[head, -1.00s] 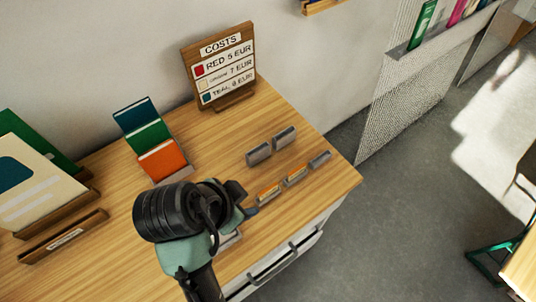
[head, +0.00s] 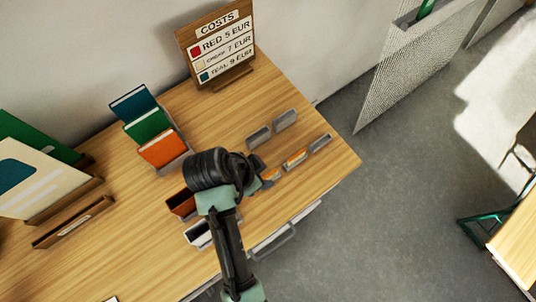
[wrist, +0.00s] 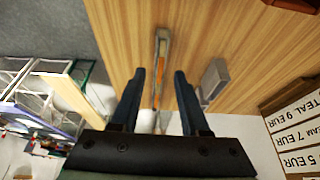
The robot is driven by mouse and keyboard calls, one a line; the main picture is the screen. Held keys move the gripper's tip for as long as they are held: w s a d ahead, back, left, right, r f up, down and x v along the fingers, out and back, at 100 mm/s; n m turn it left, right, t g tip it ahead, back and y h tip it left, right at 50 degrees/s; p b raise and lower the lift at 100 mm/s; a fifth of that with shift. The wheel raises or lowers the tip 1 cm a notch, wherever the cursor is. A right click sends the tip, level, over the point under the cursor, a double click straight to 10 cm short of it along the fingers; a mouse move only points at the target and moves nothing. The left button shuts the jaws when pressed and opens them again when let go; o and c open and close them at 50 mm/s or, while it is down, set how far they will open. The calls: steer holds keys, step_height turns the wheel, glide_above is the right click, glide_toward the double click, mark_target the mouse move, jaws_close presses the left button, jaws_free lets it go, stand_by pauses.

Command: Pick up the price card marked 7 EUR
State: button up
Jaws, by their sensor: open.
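Small grey card holders with orange strips stand in a row near the table's right front edge; one orange-marked holder (head: 295,158) shows clear of my gripper (head: 265,181). Their print is too small to read, so I cannot tell which card is marked 7 EUR. My gripper is open over the near end of this row. In the wrist view, the row (wrist: 162,48) runs between and beyond the two open fingers (wrist: 160,77). I cannot see contact. The COSTS board (head: 218,47) at the back lists red 5, cream 7 and teal 9 EUR.
Two grey holders (head: 284,119) stand behind the row. Blue, green and orange books (head: 163,148) stand in a rack left of my arm. A brown bin (head: 181,202) and a pale bin (head: 197,234) sit beside the arm. The table (head: 330,165) ends close right of the row.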

mark_target(268, 175)
steer(key=x, duration=0.4)
steer(key=shift+w+d+f+p, duration=0.15)
steer(key=shift+w+d+p, duration=0.1)
steer(key=shift+p, duration=0.15)
steer(key=shift+s, duration=0.1)
jaws_close()
